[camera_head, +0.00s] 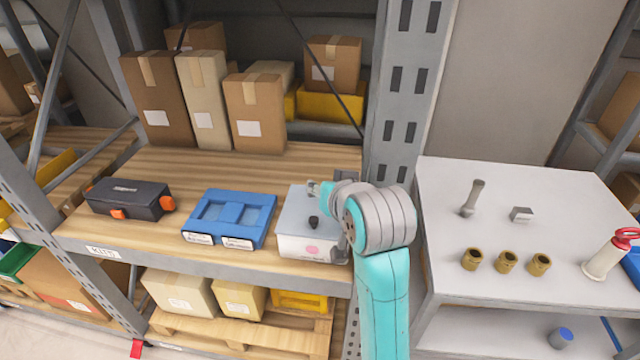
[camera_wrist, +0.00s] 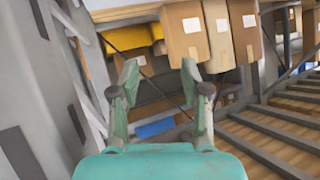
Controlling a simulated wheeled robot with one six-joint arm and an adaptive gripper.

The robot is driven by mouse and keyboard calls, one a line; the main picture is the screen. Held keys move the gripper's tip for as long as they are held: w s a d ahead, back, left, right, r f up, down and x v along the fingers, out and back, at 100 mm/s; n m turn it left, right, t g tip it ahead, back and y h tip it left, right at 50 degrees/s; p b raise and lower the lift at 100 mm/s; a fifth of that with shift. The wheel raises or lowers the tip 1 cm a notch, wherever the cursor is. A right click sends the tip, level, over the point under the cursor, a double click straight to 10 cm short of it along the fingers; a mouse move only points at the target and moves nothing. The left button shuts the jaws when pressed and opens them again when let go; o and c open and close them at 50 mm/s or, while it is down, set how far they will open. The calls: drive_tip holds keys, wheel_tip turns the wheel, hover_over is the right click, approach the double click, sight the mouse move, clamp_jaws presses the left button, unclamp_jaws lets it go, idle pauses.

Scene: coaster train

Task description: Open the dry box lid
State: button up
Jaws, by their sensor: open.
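The dry box, a white box (camera_head: 303,249) with a pink round spot on its front, sits at the right end of the wooden shelf. Its grey lid (camera_head: 297,205) is shut and bears a black knob (camera_head: 313,222). My arm covers its right side. My gripper (camera_head: 316,188) is mostly hidden behind my wrist at the back of the lid; I cannot tell how close it is. In the wrist view my gripper (camera_wrist: 159,70) is open with nothing between its fingers. The dry box cannot be made out there.
A blue case (camera_head: 229,218) and a black toolbox (camera_head: 130,199) stand to the left on the shelf, with cardboard boxes (camera_head: 256,112) behind. A metal post (camera_head: 405,90) rises just right of the shelf. A white table (camera_head: 540,205) at right holds several small parts.

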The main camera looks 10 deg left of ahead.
drive_tip(key=shift+v, duration=2)
